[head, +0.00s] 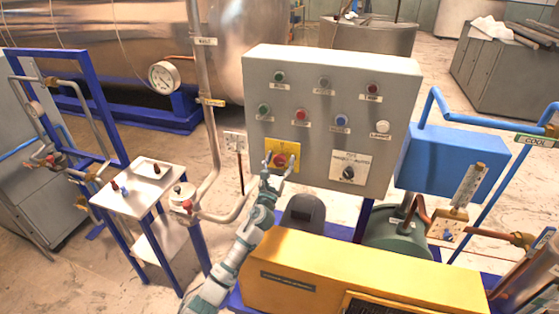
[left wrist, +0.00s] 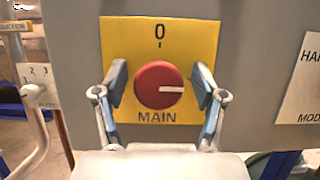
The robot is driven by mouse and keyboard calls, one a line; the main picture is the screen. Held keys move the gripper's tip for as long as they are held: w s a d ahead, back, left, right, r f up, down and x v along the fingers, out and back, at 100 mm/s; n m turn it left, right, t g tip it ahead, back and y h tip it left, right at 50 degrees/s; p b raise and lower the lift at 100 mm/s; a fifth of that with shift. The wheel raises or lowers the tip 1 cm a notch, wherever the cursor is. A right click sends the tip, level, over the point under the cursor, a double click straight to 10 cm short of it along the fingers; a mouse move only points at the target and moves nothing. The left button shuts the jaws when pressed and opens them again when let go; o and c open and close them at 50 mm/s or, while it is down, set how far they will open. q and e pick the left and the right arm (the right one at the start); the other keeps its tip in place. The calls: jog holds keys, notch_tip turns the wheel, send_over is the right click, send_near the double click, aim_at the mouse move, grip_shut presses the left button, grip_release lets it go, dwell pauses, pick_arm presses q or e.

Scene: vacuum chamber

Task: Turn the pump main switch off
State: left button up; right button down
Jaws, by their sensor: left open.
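The pump main switch is a round red knob (left wrist: 159,85) on a yellow plate marked "0" at the top and "MAIN" below (left wrist: 160,30). Its white pointer mark lies horizontal, toward the right, not toward the 0. In the head view the red knob (head: 280,160) sits at the lower left of the grey control panel (head: 330,75). My left gripper (head: 280,164) is in front of it. In the left wrist view its open fingers (left wrist: 160,88) stand on either side of the knob, with gaps visible between. My right gripper is not in view.
A black selector knob (head: 348,172) on a white plate is right of the switch. Several coloured buttons are above. A yellow machine (head: 360,275) stands below the panel. A pipe with a red-handled valve (head: 187,205) and a small white table (head: 138,190) are at the left.

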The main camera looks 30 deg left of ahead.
pick_arm(q)
jog(key=shift+c, duration=0.9)
jog(key=shift+a, duration=0.1)
jog(key=c, duration=0.9)
jog(key=shift+c, duration=0.2)
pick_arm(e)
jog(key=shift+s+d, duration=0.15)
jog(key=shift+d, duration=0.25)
